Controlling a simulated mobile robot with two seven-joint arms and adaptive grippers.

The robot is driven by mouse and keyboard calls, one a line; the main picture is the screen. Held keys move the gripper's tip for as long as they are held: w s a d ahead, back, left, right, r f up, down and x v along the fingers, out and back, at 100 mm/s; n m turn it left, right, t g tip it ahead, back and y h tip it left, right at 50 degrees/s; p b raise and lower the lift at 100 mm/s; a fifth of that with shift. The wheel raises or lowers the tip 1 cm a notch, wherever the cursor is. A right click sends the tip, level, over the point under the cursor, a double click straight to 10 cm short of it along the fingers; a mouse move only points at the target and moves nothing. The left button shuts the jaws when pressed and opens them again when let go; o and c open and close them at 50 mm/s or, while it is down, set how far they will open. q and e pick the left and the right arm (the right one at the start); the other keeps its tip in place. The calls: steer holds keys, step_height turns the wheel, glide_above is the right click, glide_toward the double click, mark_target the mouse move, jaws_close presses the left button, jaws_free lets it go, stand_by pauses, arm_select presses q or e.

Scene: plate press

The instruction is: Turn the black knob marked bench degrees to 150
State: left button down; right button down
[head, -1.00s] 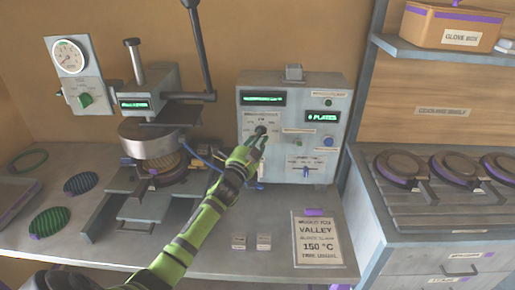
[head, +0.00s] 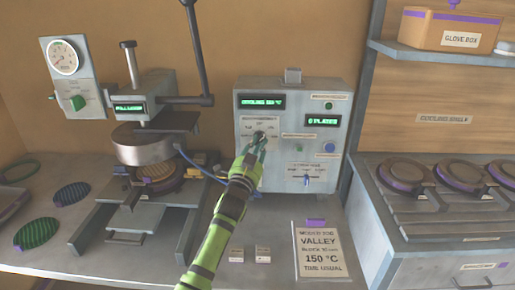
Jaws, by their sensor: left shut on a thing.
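The control box (head: 283,160) stands at the back of the bench, right of the press. The black knob (head: 261,135) is on its upper left face, under a label and a dial scale that are too small to read surely. My left gripper (head: 259,143) is shut on the black knob and hides part of it. The green display (head: 262,102) above the knob appears to read "COOLING" with a blurred temperature. A second display (head: 323,121) appears to read "0 PLATES". My right gripper is not in view.
The press (head: 145,145) stands left of the box, with a gauge panel (head: 68,70) beyond it. A sign (head: 322,252) on the bench reads "VALLEY" and "150 °C". A cooling shelf with several round plates (head: 405,172) is at right. A blue cable runs behind my arm.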

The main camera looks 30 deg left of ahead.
arm_select(q)
steer(key=shift+r, duration=0.15)
steer(key=c, duration=1.1)
jaws_free()
steer(key=v, duration=1.2)
steer(key=shift+w, duration=0.1)
